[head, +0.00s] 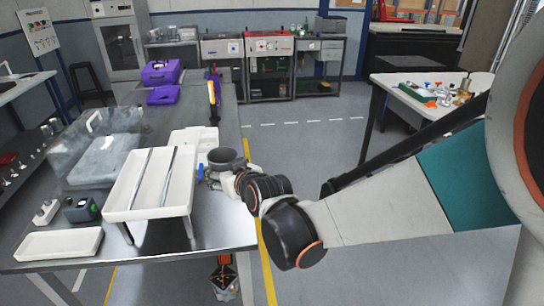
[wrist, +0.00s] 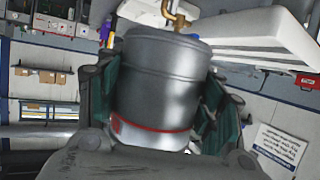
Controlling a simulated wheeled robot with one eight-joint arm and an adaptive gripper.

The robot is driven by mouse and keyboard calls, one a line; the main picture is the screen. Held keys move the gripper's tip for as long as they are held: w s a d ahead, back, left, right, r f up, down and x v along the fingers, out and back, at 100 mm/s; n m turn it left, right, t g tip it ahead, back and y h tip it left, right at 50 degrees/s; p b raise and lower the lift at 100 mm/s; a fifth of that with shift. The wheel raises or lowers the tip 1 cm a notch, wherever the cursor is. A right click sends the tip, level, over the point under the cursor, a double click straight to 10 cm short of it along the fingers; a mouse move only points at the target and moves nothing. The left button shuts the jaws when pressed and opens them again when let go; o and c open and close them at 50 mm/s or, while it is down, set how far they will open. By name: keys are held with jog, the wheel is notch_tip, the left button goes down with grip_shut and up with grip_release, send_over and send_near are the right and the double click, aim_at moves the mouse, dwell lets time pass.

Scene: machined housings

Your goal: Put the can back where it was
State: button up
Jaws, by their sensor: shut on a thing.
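The can is a grey metal cylinder with a ribbed wall and a red line near one end. It fills the middle of the wrist view (wrist: 160,75). In the head view the can (head: 227,156) shows as a dark grey round vessel beside the right edge of the white raised tray. My gripper (head: 217,172) is shut on the can, with dark green finger pads on both sides of it in the wrist view (wrist: 165,100). The can's underside and its clearance from the table are hard to tell.
The white raised tray (head: 122,211) holds two thin rods and stands left of my gripper. A clear bin (head: 75,140), a small dark device (head: 80,209) and a low white tray (head: 58,244) are farther left. A brass tap-like piece (wrist: 175,17) shows beyond the can.

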notch_tip(320, 180, down, 20)
jog(key=b, duration=0.8)
jog(key=shift+s+r, duration=0.15)
jog(key=shift+r, duration=0.1)
jog(key=shift+f, duration=0.15)
jog(key=o, duration=1.1)
jog(key=shift+c, duration=0.2)
jog(key=shift+o, duration=0.2)
jog(key=shift+s+d+r, duration=0.1)
jog(key=shift+r, duration=0.15)
jog(key=v, duration=1.1)
jog(key=shift+s+d+p, duration=0.25)
jog(key=shift+s+p, duration=0.05)
jog(key=shift+p, duration=0.15)
